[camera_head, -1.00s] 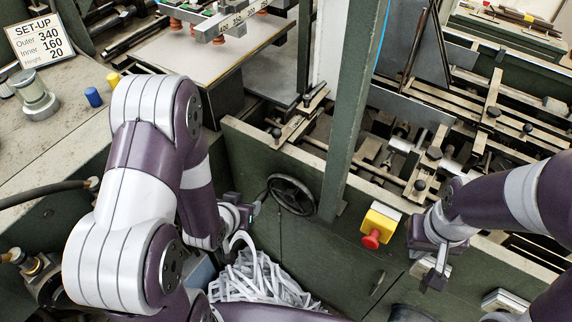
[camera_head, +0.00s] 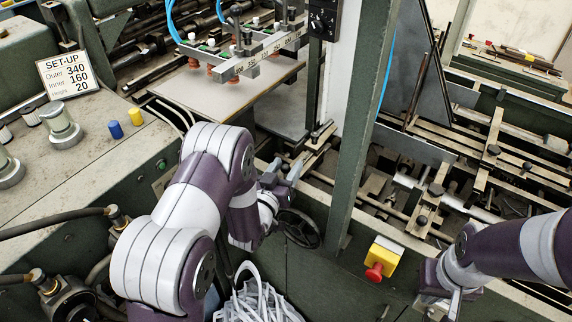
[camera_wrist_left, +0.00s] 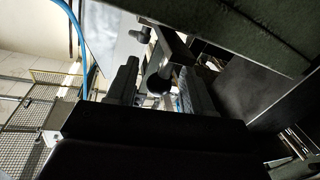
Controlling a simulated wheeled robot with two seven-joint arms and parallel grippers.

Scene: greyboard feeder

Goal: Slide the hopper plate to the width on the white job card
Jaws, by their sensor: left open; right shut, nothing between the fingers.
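The white job card (camera_head: 68,75) stands at the upper left and reads Outer 340, Inner 160, Height 20. My left gripper (camera_head: 283,172) is open at the feeder's near edge, above the black handwheel (camera_head: 299,228). In the left wrist view, a round black knob (camera_wrist_left: 158,83) on a dark bar shows between my two open fingers (camera_wrist_left: 160,92); I cannot tell whether they touch it. A numbered scale bar (camera_head: 268,52) crosses above the grey board (camera_head: 205,98). I cannot clearly make out the hopper plate. My right gripper (camera_head: 447,302) is shut and empty at the lower right.
A green upright post (camera_head: 358,130) stands just right of my left gripper. A yellow box with a red button (camera_head: 380,262) is on the front panel. White strips (camera_head: 258,300) are heaped below my left arm. Rails and clamps (camera_head: 480,165) fill the right side.

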